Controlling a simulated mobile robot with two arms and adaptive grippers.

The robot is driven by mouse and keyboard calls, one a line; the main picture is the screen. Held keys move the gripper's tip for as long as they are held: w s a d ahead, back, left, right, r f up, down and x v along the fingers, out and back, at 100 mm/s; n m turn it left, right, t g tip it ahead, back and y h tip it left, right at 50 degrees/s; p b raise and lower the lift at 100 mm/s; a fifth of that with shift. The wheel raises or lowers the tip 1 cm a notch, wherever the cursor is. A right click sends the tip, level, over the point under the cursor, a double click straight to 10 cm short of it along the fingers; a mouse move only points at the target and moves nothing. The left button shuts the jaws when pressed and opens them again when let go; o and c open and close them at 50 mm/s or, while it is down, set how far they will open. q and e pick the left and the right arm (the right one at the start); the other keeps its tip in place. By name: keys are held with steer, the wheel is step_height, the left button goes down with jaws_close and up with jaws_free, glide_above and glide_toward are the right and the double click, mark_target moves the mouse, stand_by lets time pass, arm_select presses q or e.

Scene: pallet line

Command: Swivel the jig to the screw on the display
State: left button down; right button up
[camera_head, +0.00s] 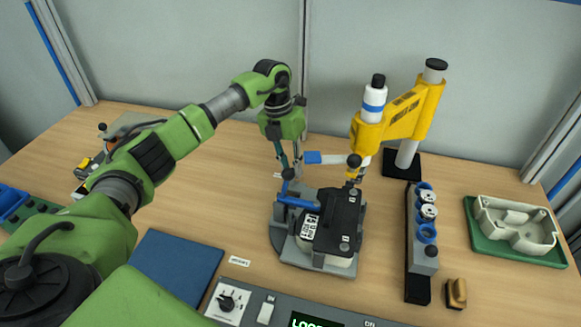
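The jig (338,222) stands mid-table on a round grey base (289,247). It has a black top with white-marked spots, a light body underneath and a blue handle (298,202) toward the left. The yellow screwdriver stand (403,115) holds its driver above the jig's back edge. My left gripper (287,172) points down just behind the blue handle, by a small dark knob. The fingers are small and partly overlapped, so I cannot tell contact or opening. The display (316,321) is cut off at the bottom edge; only the start of green text, "LOO", shows. My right gripper is out of view.
A control panel (259,294) with a knob runs along the front. A blue mat (177,268) lies left of the jig. A black rack (417,270) with several round parts stands right of it, beside a tan block (456,294) and a green tray (487,243) holding a cream housing.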

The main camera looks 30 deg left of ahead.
arm_select(q)
steer(key=shift+w+r, duration=0.1)
steer(key=shift+r, duration=0.05)
steer(key=c, duration=1.9)
jaws_free()
steer(key=shift+d, duration=0.1)
steer(key=r, duration=0.4)
steer(key=a+r, duration=0.1)
steer(key=r, duration=0.2)
steer(key=a+r, duration=0.1)
steer(key=r, duration=0.3)
steer(key=shift+a+r, duration=0.15)
steer(key=shift+r, duration=0.2)
steer(key=shift+f, duration=0.1)
